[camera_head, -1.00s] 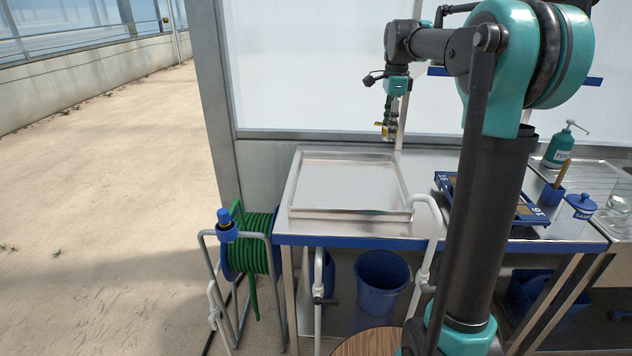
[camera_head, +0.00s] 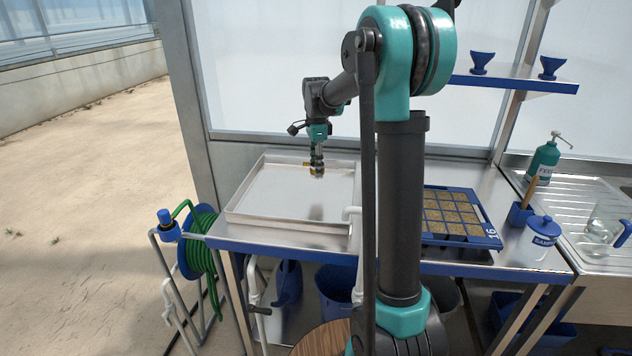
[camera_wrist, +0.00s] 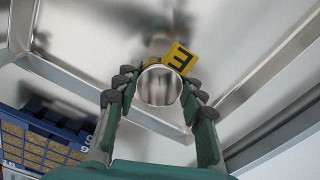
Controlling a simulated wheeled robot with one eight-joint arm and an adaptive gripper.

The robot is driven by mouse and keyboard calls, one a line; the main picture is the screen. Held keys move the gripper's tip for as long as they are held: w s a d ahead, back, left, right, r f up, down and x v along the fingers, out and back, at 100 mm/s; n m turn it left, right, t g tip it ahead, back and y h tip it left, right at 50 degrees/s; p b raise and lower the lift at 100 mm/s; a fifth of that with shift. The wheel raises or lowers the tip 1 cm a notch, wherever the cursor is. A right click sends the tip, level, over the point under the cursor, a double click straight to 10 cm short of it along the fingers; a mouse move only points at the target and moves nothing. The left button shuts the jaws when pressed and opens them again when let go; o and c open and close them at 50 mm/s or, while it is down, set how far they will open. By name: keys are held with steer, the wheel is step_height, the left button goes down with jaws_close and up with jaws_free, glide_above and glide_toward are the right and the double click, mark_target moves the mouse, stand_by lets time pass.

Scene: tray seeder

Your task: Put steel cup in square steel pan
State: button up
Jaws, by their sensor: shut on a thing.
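The square steel pan (camera_head: 275,195) is a shallow, bright metal tray on the left part of the bench. Its wall also shows in the wrist view (camera_wrist: 85,85). My gripper (camera_head: 316,162) points down above the pan. In the wrist view its fingers (camera_wrist: 160,88) are closed around the steel cup (camera_wrist: 159,87), a small round shiny cup with its rim facing the camera. A yellow tag with a black letter (camera_wrist: 180,58) sits beside the cup. The cup (camera_head: 317,173) is above the pan floor, with a dark reflection or shadow below it.
A blue tray with soil cells (camera_head: 460,215) lies right of the pan, partly behind my arm. A labelled jar (camera_head: 543,230), a pump bottle (camera_head: 543,158) and a sink stand farther right. A green hose reel (camera_head: 201,240) is left of the bench. The pan floor looks empty.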

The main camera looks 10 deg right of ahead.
steer(key=shift+f, duration=2.9)
steer(key=shift+f, duration=0.15)
steer(key=o, duration=1.2)
step_height(320, 180, up, 12)
steer(key=shift+r, duration=0.2)
